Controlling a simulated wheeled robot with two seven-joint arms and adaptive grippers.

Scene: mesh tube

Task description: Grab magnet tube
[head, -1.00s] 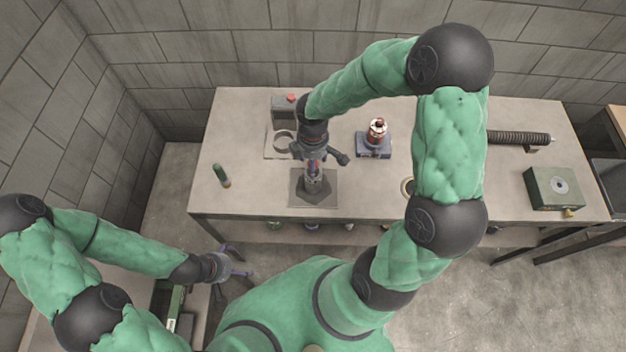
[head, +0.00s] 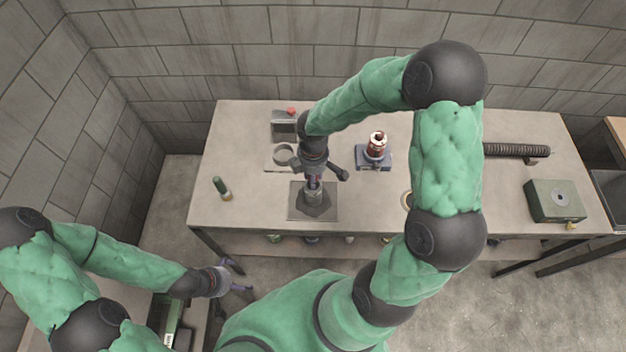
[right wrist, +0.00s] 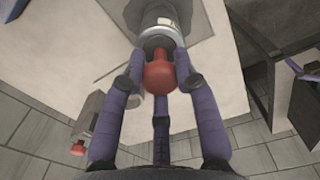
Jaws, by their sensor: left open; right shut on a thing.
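My right gripper (head: 314,183) reaches down over a dark square plate (head: 297,212) on the table. In the right wrist view, the purple fingers of my right gripper (right wrist: 160,85) are closed around a red knob (right wrist: 159,76). The knob sits on the end of a pale, silvery tube (right wrist: 160,36), which I take as the magnet tube. Its far end is over the dark plate; I cannot tell whether it touches it. My left gripper (head: 234,276) is open and empty, low at the left, in front of the table's edge.
A red and white tube stands on a blue-grey base (head: 373,161) right of my right gripper. A green cylinder (head: 222,188) is at the table's left. A grey box with a red button (head: 284,124), a ribbed black rod (head: 517,149) and a green box (head: 555,201) are also there.

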